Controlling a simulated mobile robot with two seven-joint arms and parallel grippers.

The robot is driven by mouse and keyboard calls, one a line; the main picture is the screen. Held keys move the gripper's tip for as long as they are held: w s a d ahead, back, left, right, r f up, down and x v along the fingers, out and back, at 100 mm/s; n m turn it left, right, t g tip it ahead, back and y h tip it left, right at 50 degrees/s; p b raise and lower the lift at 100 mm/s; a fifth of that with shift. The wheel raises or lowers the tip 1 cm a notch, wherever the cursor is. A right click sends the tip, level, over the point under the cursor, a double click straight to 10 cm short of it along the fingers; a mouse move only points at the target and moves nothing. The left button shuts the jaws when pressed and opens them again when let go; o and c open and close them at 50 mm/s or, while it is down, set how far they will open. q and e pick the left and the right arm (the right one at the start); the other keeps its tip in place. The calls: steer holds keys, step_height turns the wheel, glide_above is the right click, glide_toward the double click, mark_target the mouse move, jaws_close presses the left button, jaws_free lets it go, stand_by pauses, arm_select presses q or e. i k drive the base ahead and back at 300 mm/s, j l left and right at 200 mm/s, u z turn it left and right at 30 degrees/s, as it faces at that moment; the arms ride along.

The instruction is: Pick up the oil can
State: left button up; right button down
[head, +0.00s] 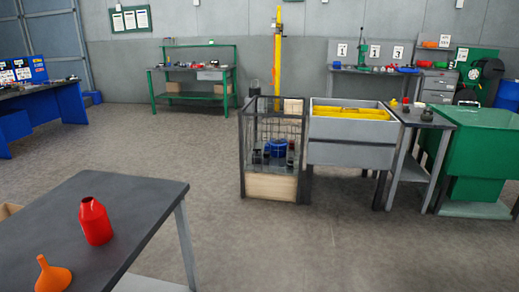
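A red can with a narrow neck (96,222) stands upright on the dark top of a near table (140,207) at the lower left of the head view. It is the thing that looks most like an oil can, but I cannot tell for certain. An orange funnel (53,277) sits on the same table, in front of the can and to its left, apart from it. Neither of my grippers is in view, and nothing touches the can.
The grey floor (240,240) right of the table is clear. Farther back stand a wire cage cart (273,122), a grey bin with yellow contents (350,130), a side table (418,115) and a green cabinet (480,140). Workbenches line the back wall.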

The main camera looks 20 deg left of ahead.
mark_target(93, 218)
steer(key=i+u, duration=0.2)
steer(key=u, duration=0.15)
steer(key=i+l+u, duration=0.15)
steer(key=u, duration=0.2)
steer(key=i+l+u, duration=0.15)
steer(key=u, duration=0.15)
